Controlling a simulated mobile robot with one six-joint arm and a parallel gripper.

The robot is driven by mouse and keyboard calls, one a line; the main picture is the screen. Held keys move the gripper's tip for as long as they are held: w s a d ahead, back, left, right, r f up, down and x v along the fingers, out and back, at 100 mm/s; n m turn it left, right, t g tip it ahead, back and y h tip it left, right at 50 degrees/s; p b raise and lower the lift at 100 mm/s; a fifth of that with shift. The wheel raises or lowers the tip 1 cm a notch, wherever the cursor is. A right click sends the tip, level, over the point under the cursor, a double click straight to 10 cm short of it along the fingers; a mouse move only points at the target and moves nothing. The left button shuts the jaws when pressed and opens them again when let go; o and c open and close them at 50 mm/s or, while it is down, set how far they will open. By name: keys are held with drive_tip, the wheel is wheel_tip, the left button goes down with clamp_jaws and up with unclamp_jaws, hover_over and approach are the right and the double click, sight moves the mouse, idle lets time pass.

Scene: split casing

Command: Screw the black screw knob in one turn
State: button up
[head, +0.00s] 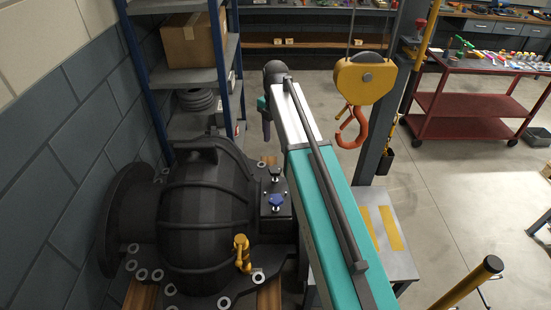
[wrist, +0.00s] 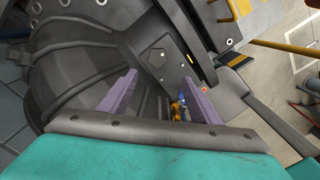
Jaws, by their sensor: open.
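The black screw knob (head: 275,172) stands on the flat pad on the right side of the dark casing (head: 205,210). A blue knob (head: 277,201) stands just in front of it on the same pad. My gripper (head: 267,128) is in the air beyond the knobs, partly hidden by my arm. In the wrist view my gripper (wrist: 160,79) has its two purple fingers wide apart with nothing between them. The casing's ribs and pad lie beyond the fingers. The blue knob (wrist: 181,104) shows near the right finger; I cannot make out the black knob there.
A yellow handle (head: 242,250) sticks up at the casing's front. An orange crane hook (head: 352,128) hangs right of my arm. Shelving (head: 183,80) stands behind the casing. A red cart (head: 470,105) is at the far right, with open floor before it.

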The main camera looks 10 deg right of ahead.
sight(275, 169)
drive_tip(key=shift+w+r, duration=0.2)
drive_tip(key=shift+w, duration=0.2)
drive_tip(key=shift+f, duration=0.2)
drive_tip(key=shift+f+p, duration=2.55)
drive_tip(key=shift+f, duration=4.2)
drive_tip(key=c, duration=1.1)
drive_tip(key=shift+o, duration=0.2)
